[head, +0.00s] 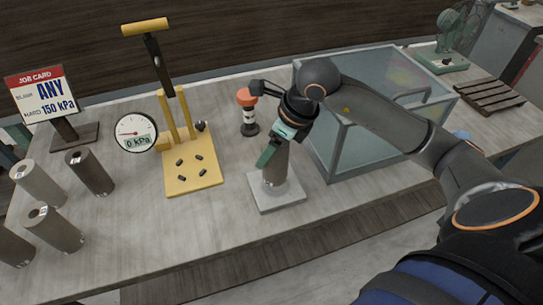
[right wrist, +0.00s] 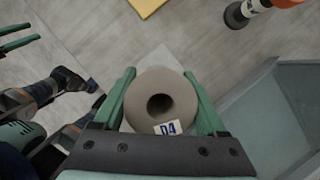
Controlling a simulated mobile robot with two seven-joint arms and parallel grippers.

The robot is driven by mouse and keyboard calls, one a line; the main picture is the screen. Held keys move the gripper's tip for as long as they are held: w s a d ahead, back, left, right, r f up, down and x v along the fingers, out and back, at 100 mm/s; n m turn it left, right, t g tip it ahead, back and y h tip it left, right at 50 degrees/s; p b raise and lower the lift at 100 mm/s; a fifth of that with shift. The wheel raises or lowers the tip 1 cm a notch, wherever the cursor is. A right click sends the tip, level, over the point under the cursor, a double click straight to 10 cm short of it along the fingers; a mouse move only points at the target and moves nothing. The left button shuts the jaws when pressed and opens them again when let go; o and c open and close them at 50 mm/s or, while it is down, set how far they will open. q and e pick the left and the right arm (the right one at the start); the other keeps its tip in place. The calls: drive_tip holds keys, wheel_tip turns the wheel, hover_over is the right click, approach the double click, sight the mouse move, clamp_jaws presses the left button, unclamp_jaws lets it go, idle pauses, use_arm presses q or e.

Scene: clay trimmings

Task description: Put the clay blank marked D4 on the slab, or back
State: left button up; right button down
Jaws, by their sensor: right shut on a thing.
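The D4 clay blank (right wrist: 147,108) is a grey-brown cylinder with a hole in its top and a D4 label. It is between the green fingers of my right gripper (right wrist: 163,105), which is shut on it. In the head view the blank (head: 281,162) is upright over the pale square slab (head: 291,200); its foot appears to rest there, but I cannot be sure of contact. My right gripper (head: 281,143) hides its upper part there. My left gripper (right wrist: 18,38) shows only at the left edge of the right wrist view, fingers apart and empty.
Several other blanks (head: 90,172) stand at the left. A yellow lever tester (head: 191,184) has a gauge (head: 136,132) reading 0 kPa. A job card (head: 41,96) says ANY, 150 kPa. An orange-topped post (head: 249,115) is behind the slab; a glass case (head: 370,147) stands close right.

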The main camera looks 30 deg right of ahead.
drive_tip(key=shift+w+d+f+p, duration=0.15)
drive_tip(key=shift+f+p, duration=0.15)
drive_tip(key=shift+f, duration=1.35)
drive_tip(key=shift+f, duration=0.2)
unclamp_jaws()
drive_tip(key=shift+d+r, duration=0.1)
drive_tip(key=shift+r, duration=0.4)
drive_tip(key=v, duration=1.1)
drive_tip(key=shift+s+r, duration=0.1)
drive_tip(key=shift+s, duration=0.15)
